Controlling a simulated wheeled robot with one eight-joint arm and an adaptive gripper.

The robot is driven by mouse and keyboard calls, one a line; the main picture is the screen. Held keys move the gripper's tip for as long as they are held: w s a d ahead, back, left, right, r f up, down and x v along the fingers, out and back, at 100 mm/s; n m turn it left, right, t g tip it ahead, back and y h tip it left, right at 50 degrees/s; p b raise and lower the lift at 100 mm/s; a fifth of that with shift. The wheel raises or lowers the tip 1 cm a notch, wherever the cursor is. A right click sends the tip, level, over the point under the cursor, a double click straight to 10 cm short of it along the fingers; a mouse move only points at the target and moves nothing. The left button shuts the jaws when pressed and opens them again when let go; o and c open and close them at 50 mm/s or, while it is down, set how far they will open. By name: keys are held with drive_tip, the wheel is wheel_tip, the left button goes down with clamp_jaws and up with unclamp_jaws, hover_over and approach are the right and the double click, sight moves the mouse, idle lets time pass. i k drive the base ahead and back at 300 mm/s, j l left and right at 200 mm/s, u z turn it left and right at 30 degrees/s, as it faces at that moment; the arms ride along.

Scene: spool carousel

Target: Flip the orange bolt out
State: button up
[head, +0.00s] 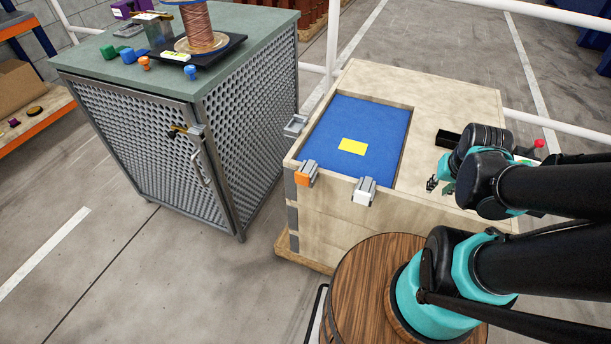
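The orange bolt (303,178) is on the top rim of the pale wooden crate (345,235), at its near left corner. It has an orange end facing front and a grey metal body behind. A similar bolt with a white end (362,197) sits further right along the same front edge. A plain grey metal fitting (295,125) sticks out from the crate's left edge. My arm reaches in from the right, its wrist over the crate's right part, well apart from the orange bolt. I cannot make out my gripper; arm links cover that area.
A blue panel (338,122) with a yellow label lies in the crate's top. Small dark and green pieces (432,184) and a black tray (447,138) are near my arm. A mesh cabinet (150,150) with a copper spool (200,28) stands left. A round wooden top (365,285) is in front.

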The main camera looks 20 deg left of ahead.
sight(303, 178)
drive_tip(key=k+j+u, duration=0.1)
drive_tip(key=u, duration=0.3)
drive_tip(key=j+u, duration=0.4)
drive_tip(key=k+j+z, duration=0.4)
drive_tip(key=k+j, duration=0.25)
